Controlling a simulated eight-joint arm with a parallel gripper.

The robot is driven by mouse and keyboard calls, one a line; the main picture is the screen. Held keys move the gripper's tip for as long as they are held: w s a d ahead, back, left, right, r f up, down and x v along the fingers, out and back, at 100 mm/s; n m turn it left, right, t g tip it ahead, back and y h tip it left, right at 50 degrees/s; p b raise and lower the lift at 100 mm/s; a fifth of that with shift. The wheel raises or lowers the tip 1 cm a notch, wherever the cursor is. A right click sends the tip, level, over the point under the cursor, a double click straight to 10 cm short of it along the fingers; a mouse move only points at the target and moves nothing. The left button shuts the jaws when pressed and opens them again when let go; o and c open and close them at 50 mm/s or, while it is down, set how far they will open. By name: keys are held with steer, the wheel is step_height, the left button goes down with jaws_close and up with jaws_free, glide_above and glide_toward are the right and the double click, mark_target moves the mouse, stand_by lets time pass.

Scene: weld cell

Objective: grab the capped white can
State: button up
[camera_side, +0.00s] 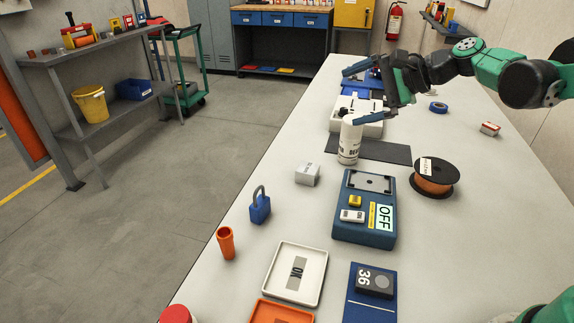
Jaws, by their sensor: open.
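The white can (349,146) stands upright on the white table (300,220), at the left end of a dark grey mat (385,151). It has dark lettering, and its cap is partly covered in this view by my gripper's near finger. My gripper (350,97) has two blue fingers spread wide apart, with nothing between them. It is above and behind the can in the picture. The near finger overlaps the can's top; I cannot tell whether it touches.
Behind the can is a white fixture (368,128). A blue padlock (260,208) is near the left edge.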

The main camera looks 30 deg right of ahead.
mark_target(344, 128)
steer(key=w+d+f+m+t+y, duration=0.2)
steer(key=w+d+m+t, duration=0.4)
steer(key=d+m, duration=0.6)
steer(key=shift+m, duration=0.4)
steer(key=f, duration=0.3)
steer(key=a+f, duration=0.1)
steer(key=f, duration=0.3)
steer(key=a+f, duration=0.1)
steer(key=f, duration=0.3)
steer(key=shift+a+f, duration=0.25)
steer(key=shift+f, duration=0.15)
steer(key=shift+w+a, duration=0.15)
steer(key=shift+w, duration=0.25)
steer(key=shift+x, duration=2.35)
jaws_close()
